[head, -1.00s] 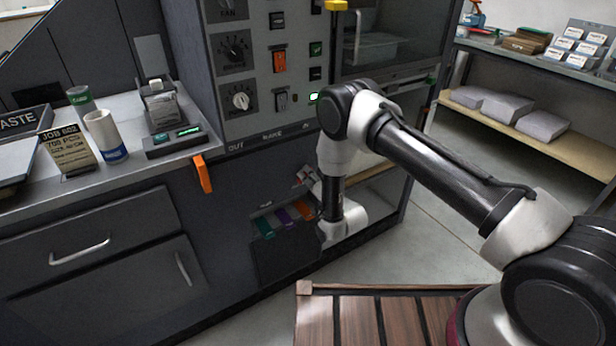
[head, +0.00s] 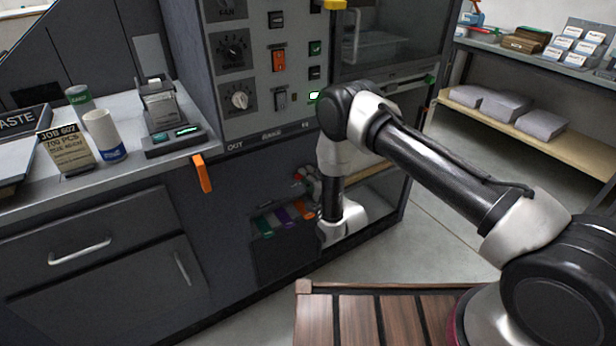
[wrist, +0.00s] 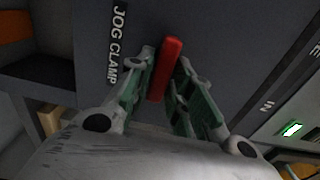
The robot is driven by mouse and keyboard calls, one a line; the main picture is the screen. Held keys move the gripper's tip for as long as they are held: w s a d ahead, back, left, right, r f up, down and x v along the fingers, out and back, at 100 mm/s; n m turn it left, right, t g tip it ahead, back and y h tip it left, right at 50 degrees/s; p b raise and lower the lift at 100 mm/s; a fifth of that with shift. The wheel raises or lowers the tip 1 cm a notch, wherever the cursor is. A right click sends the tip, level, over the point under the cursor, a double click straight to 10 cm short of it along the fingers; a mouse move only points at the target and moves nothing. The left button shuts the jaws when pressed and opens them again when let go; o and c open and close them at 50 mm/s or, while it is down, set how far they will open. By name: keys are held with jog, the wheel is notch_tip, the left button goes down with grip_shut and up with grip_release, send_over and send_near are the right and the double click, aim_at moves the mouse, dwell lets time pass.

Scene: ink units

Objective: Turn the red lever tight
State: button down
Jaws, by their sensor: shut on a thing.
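The red lever (wrist: 168,66) stands out from a dark panel in the wrist view, beside the white "JOG CLAMP" lettering (wrist: 119,45). My gripper (wrist: 165,74) has its green-padded fingers on either side of the lever and is shut on it. The lever's far end shows past the fingertips. In the head view, my gripper (head: 302,181) is small at the front of the dark cabinet, partly hidden by my arm. The lever cannot be made out clearly there.
Just below my gripper, a dark holder (head: 285,255) carries green, purple and orange tabs. An orange handle (head: 202,173) sticks out from the counter edge to the left. The control panel (head: 265,65) rises above. A slatted wooden surface (head: 375,320) lies in front.

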dwell(0.4)
jog(key=c, duration=1.4)
grip_release()
jog(key=shift+s, duration=0.1)
jog(key=v, duration=1.2)
